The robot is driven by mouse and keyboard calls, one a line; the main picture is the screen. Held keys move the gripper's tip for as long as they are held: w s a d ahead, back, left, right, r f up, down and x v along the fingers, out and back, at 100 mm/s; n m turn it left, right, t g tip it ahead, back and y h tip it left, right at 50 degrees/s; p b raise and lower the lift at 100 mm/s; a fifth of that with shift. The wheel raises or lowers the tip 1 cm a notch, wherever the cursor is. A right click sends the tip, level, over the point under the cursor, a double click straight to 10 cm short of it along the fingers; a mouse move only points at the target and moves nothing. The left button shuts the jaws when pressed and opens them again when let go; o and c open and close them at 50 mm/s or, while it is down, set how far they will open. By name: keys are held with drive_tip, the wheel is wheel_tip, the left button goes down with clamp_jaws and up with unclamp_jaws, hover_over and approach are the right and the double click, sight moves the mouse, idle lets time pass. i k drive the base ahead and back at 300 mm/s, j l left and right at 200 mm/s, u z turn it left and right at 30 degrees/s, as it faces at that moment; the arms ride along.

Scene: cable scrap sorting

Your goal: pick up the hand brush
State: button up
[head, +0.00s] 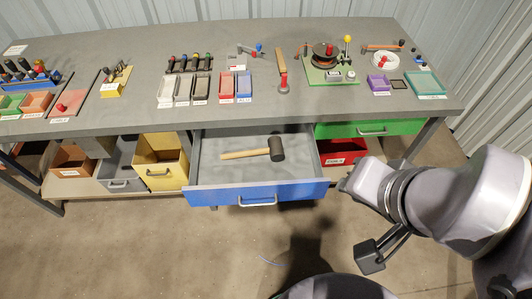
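I cannot make out a thing that is clearly a hand brush. A long tool with a tan wooden body (281,63) and a small grey and red end lies near the middle of the bench top; it is too small to tell what it is. My gripper (346,184) is at the right, in front of the bench, low beside the front right corner of the open blue drawer. It is apart from the tool. Its fingers are too unclear to show whether they are open or shut, and I see nothing held.
A mallet (276,149) lies in the open blue-fronted drawer (232,192), which juts out. The grey bench (225,115) carries small trays, a green board with a reel (331,73) and hand tools. A green drawer (370,129) is shut. Bins (161,163) stand below. Floor at front left is clear.

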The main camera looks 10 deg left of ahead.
sight(282, 68)
drive_tip(key=i+l+u, duration=0.5)
drive_tip(key=i+l, duration=0.15)
drive_tip(key=i+l+u, duration=0.2)
drive_tip(key=l, duration=0.3)
drive_tip(key=i+l+u, duration=0.25)
drive_tip(key=l, duration=0.2)
drive_tip(key=i+l+u, duration=0.25)
drive_tip(key=i+l, duration=0.05)
drive_tip(key=i, duration=0.1)
